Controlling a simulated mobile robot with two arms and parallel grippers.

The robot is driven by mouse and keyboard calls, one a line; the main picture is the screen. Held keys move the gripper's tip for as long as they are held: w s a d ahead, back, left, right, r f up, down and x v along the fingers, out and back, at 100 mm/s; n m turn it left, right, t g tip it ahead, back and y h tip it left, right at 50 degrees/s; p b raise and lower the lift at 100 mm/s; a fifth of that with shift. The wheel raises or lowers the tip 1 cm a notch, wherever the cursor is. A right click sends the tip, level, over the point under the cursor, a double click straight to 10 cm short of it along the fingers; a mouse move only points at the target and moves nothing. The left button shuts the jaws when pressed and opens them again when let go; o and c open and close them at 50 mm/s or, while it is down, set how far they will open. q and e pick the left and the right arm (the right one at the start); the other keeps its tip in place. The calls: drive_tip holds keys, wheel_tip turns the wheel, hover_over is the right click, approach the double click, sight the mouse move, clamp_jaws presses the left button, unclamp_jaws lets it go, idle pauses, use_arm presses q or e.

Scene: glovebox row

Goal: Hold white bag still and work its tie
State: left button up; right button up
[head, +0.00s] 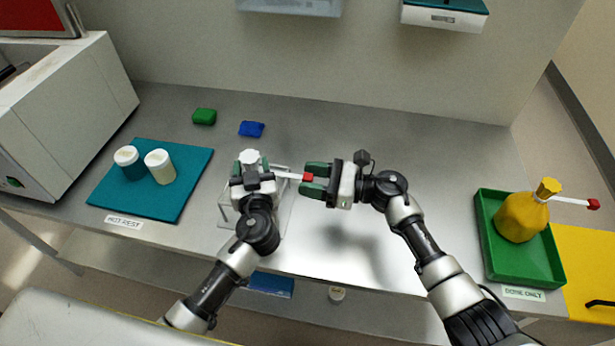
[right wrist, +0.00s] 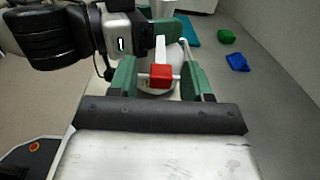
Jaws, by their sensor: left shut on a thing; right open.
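The white bag (head: 249,155) stands in a clear-sided holder (head: 284,212) near the front of the bench, mostly hidden by my left gripper and arm. My left gripper (head: 252,165) is shut on the bag near its top. The tie is a white strap (head: 288,175) that sticks out to the right and ends in a red tab (head: 308,177). My right gripper (head: 311,179) is open, with its green fingers on either side of the red tab. In the right wrist view the red tab (right wrist: 161,75) lies between the fingers, with gaps on both sides.
A green tray (head: 553,275) at right holds a yellow bag (head: 521,222) with its own red-ended tie. A teal mat (head: 188,206) at left bears two white-capped jars (head: 160,167). Green (head: 204,116) and blue (head: 251,128) lumps lie behind. The bench's back right is clear.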

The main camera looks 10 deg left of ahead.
sight(304, 178)
drive_tip(key=shift+a, duration=0.45)
drive_tip(key=shift+c, duration=0.2)
clamp_jaws()
drive_tip(key=shift+a, duration=1.3)
drive_tip(key=shift+o, duration=0.2)
unclamp_jaws()
drive_tip(key=d, duration=1.2)
drive_tip(key=shift+s, duration=0.2)
